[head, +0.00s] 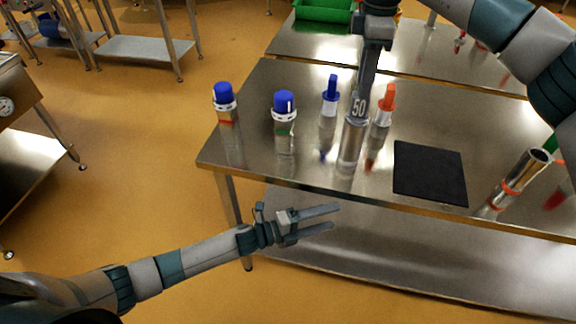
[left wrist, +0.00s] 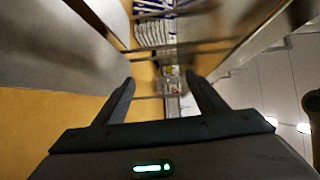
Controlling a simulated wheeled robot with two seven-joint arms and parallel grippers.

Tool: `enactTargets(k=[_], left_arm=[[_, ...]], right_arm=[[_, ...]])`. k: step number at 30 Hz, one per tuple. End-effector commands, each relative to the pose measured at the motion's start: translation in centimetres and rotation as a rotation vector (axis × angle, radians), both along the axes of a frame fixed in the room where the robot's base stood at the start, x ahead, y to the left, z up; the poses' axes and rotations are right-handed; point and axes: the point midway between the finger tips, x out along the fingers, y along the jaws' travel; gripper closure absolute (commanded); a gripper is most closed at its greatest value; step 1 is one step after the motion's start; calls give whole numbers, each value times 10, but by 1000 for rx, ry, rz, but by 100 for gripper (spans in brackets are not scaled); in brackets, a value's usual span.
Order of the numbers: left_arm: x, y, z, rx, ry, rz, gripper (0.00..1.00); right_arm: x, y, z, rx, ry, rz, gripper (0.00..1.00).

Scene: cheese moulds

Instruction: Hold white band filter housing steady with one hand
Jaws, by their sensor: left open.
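A steel cylinder (head: 350,147) with a pale top stands upright near the table's front edge in the head view; I take it as the white band filter housing, though no clear band shows. A grey part marked "50" (head: 359,107) is directly above its top. My right gripper (head: 364,88) points down at that part, seen edge-on, so its jaw gap is hidden. My left gripper (head: 322,218) is open and empty, in front of the table edge, below and apart from the cylinder. In the left wrist view its two fingers (left wrist: 160,90) are spread with nothing between them.
Two blue-capped steel housings (head: 224,98) (head: 285,104) stand at the left. A blue-topped piece (head: 330,93) and an orange-topped piece (head: 386,101) flank the grey part. A black mat (head: 429,174) and an open, red-banded tube (head: 522,174) are at the right.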

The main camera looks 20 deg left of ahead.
Motion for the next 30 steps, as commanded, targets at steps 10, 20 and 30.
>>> enactTargets(k=[10, 20, 30], left_arm=[[-45, -41, 92, 54, -376, -278, 35], [-57, -24, 146, 213, -800, -319, 35], [-17, 47, 171, 578, -1201, -155, 35]], right_arm=[[0, 0, 0, 0, 0, 0, 69], [0, 0, 0, 0, 0, 0, 69], [0, 0, 0, 0, 0, 0, 69]])
